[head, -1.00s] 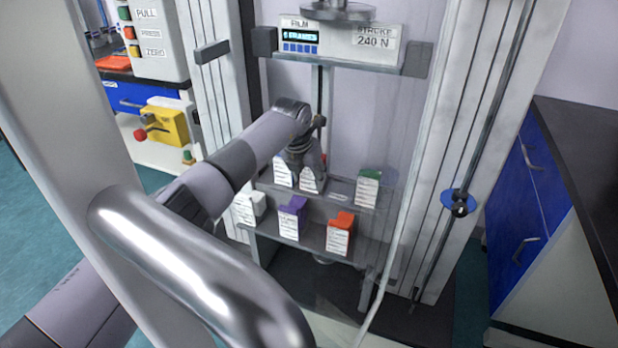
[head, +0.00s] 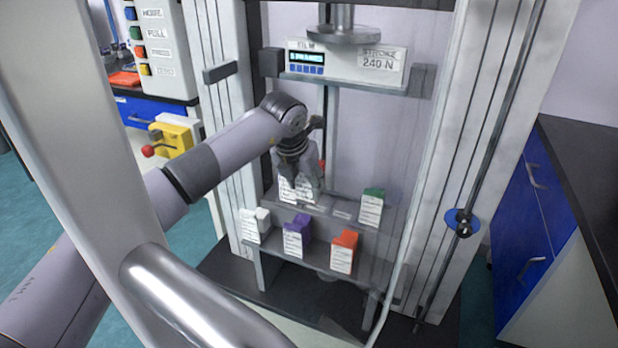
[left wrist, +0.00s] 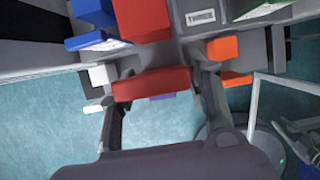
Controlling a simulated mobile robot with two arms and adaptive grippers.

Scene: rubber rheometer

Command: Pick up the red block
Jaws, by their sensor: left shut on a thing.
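The red block (left wrist: 150,84) is between the two fingers of my left gripper (left wrist: 162,108) in the left wrist view, and the fingers are shut on it. In the head view my left gripper (head: 297,165) points down over the upper shelf (head: 338,212), and only a small red bit (head: 321,165) shows beside it. The gripper and a white label hide most of the block there. I cannot tell whether its base touches the shelf.
A green block (head: 373,194) stands right on the upper shelf. White (head: 263,214), purple (head: 298,222) and orange (head: 346,239) blocks stand on the lower shelf. A blue block (left wrist: 92,12) is close beside the red one. Upright frame columns (head: 485,110) flank the shelves; a press head (head: 345,33) hangs above.

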